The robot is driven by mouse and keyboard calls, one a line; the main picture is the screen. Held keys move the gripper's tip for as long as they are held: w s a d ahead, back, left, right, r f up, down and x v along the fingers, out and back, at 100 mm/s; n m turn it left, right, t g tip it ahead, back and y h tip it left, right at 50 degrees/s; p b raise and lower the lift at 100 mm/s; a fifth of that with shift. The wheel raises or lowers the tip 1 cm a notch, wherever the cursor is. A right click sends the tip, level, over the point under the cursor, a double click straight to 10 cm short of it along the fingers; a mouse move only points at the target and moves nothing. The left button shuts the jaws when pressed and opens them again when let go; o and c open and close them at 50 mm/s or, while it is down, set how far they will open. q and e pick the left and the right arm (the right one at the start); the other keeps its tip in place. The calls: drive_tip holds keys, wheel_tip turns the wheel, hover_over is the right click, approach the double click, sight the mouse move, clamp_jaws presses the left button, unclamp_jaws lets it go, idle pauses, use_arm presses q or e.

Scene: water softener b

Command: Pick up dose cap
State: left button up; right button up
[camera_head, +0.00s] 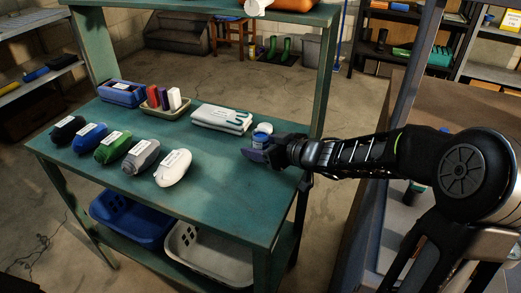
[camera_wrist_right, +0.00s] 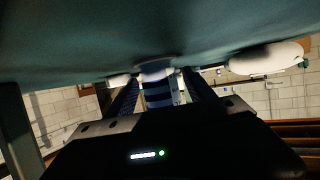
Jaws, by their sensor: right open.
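A small blue cap with a whitish top (camera_head: 261,136), which looks like the dose cap, stands near the right edge of the green table (camera_head: 215,176). My right gripper (camera_head: 259,150) reaches in from the right, low over the table, with its fingers at the cap. In the right wrist view, the blue ribbed cap (camera_wrist_right: 157,92) shows between the two open fingers of the right gripper (camera_wrist_right: 160,98). I cannot tell whether either finger touches it. The fingers hide part of the cap in the head view. My left gripper is not in view.
A folded white cloth (camera_head: 221,119) lies behind and left of the cap. A white bottle (camera_head: 173,168) and several coloured bottles lie along the front left. A blue box (camera_head: 122,93) and a tray (camera_head: 164,112) stand farther back. The table's middle is clear.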

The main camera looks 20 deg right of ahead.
idle(0.5)
clamp_jaws()
idle(0.5)
